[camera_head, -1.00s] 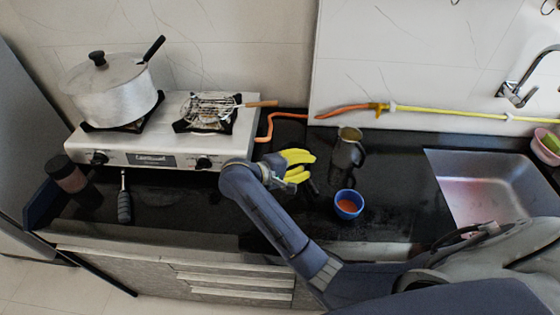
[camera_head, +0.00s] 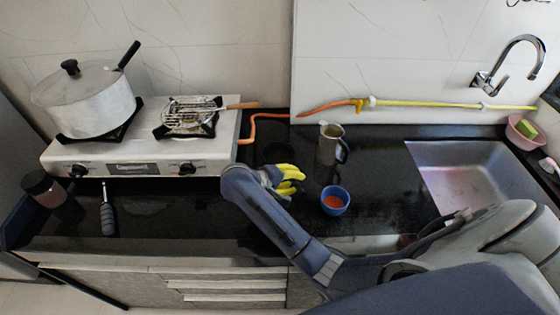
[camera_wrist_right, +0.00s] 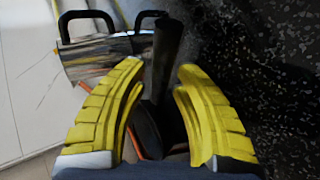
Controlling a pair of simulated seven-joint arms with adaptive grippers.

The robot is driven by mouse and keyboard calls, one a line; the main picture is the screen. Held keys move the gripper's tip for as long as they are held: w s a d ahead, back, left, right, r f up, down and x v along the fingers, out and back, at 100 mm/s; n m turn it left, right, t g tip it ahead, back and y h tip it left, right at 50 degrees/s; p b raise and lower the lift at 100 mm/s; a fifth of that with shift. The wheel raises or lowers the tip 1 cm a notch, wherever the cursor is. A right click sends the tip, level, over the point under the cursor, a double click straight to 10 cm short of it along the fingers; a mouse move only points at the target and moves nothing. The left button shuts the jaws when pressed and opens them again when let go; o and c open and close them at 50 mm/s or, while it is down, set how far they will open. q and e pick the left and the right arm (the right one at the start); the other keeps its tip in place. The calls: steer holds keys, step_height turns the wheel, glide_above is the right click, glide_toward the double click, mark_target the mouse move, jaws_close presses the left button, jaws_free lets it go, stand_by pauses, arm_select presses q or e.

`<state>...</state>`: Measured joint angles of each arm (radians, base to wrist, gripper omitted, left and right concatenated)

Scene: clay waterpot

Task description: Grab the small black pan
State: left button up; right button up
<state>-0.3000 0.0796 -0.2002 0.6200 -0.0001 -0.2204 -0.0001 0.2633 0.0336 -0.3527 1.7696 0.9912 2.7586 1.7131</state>
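The small black pan is dark against the black counter. In the wrist view its upright dark handle (camera_wrist_right: 166,55) rises between my yellow fingers, and a rounded dark part (camera_wrist_right: 160,130) lies lower between them. In the head view a dark round shape (camera_head: 276,152) just behind my gripper looks like the pan, but is hard to make out. My right gripper (camera_head: 290,180) is over the counter, right of the stove; in the wrist view (camera_wrist_right: 156,66) its fingers are apart on either side of the handle, with no clear contact. My left gripper is not in view.
A stove (camera_head: 140,160) with a big pot (camera_head: 90,100) and a wire rack (camera_head: 190,113) stands left. A metal mug (camera_head: 329,146) and a blue bowl (camera_head: 335,200) stand close right of my gripper. The sink (camera_head: 470,180) is farther right.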

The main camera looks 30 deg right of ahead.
steer(key=shift+d, duration=0.1)
steer(key=shift+c, duration=0.6)
jaws_close()
